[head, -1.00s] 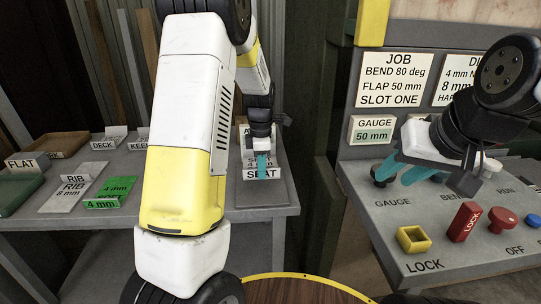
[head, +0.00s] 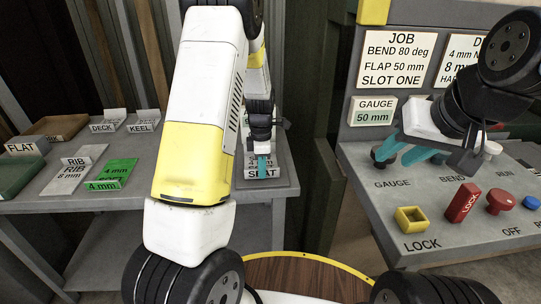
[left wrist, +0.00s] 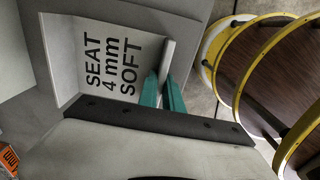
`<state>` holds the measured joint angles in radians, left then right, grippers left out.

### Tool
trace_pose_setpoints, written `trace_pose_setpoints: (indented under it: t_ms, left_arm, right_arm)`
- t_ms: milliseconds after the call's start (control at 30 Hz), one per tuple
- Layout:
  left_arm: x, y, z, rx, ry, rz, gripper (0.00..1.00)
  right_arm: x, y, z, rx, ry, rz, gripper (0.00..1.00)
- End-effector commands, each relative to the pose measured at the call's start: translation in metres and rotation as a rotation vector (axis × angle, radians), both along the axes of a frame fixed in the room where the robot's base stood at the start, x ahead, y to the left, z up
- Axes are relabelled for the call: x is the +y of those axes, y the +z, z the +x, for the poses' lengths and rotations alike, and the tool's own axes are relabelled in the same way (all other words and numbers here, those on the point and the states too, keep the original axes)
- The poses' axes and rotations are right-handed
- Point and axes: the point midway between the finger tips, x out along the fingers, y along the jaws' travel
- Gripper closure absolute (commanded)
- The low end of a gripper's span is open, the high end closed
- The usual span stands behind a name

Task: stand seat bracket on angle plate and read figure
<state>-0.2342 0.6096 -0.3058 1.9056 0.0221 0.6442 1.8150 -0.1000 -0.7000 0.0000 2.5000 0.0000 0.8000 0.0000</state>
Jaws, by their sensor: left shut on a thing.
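The seat bracket (head: 262,172) is at the right end of the bench, its SEAT label partly covered by my left gripper (head: 262,160). In the left wrist view the seat bracket (left wrist: 100,62) is a pale bent piece reading SEAT 4 mm SOFT. The teal fingers of my left gripper (left wrist: 165,88) are shut on its edge. A grey plate (head: 284,172) lies around it on the bench; I cannot tell whether this is the angle plate, or whether the bracket touches it. My right gripper (head: 412,152) is open, fingers apart, by the gauge knob (head: 381,158) on the console.
The bench (head: 130,190) holds RIB pieces (head: 72,175), green 4 mm pieces (head: 115,172) and trays (head: 20,170) on the left.

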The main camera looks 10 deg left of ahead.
Motion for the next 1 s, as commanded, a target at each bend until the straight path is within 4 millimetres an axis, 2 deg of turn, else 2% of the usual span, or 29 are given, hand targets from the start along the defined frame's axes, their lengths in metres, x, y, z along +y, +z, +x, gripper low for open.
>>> trace_pose_setpoints:
  t_ms: [200,233,333,367,567,700,1000]
  left_arm:
    - [0.0001,0.0002,0.0005,-0.002,0.000,0.001,1.00]
    - [0.0000,0.0002,0.0005,-0.002,0.000,0.001,0.88]
    - [0.0000,0.0002,0.0005,-0.001,0.000,0.000,0.69]
    - [0.0001,0.0002,0.0005,-0.001,0.000,0.000,0.65]
    - [0.0001,0.0000,0.0003,-0.001,0.000,0.000,0.65]
    - [0.0000,-0.0004,-0.0002,0.001,0.000,0.000,0.43]
    - [0.0001,0.0002,0.0002,0.000,0.000,0.000,0.43]
  right_arm:
    - [0.0000,0.0000,0.0000,0.000,0.000,0.000,0.64]
    - [0.0000,0.0000,0.0000,0.000,0.000,0.000,0.64]
    - [0.0000,0.0000,0.0000,0.000,0.000,0.000,0.64]
    - [0.0000,0.0000,0.0000,0.000,0.000,0.000,0.64]
    - [0.0000,0.0000,0.0000,0.000,0.000,0.000,0.64]
    - [0.0000,0.0000,0.0000,0.000,0.000,0.000,0.64]
    - [0.0000,0.0000,0.0000,0.000,0.000,0.000,0.64]
